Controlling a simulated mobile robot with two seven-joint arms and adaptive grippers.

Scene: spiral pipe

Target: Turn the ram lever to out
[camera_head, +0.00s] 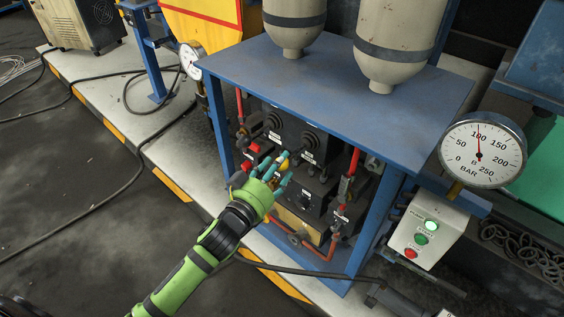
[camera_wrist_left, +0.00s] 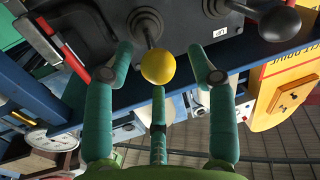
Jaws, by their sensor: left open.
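A lever with a yellow ball knob (camera_wrist_left: 158,66) rises from a dark control block; the knob also shows in the head view (camera_head: 284,165). I cannot read which lever is labelled ram. My left gripper (camera_head: 277,172) is open, its teal fingers spread around the yellow knob. In the left wrist view (camera_wrist_left: 160,85) two fingers flank the knob with gaps and a third points at it from below. A lever with a black knob (camera_wrist_left: 280,22) stands to the right, apart from the fingers. My right gripper is not in view.
A blue frame (camera_head: 345,95) with two grey tanks on top surrounds the control block. Red-handled parts (camera_head: 352,165) stand to its right. A pressure gauge (camera_head: 483,152) and a button box (camera_head: 430,232) with a lit green lamp stand farther right. Dark floor is open at left.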

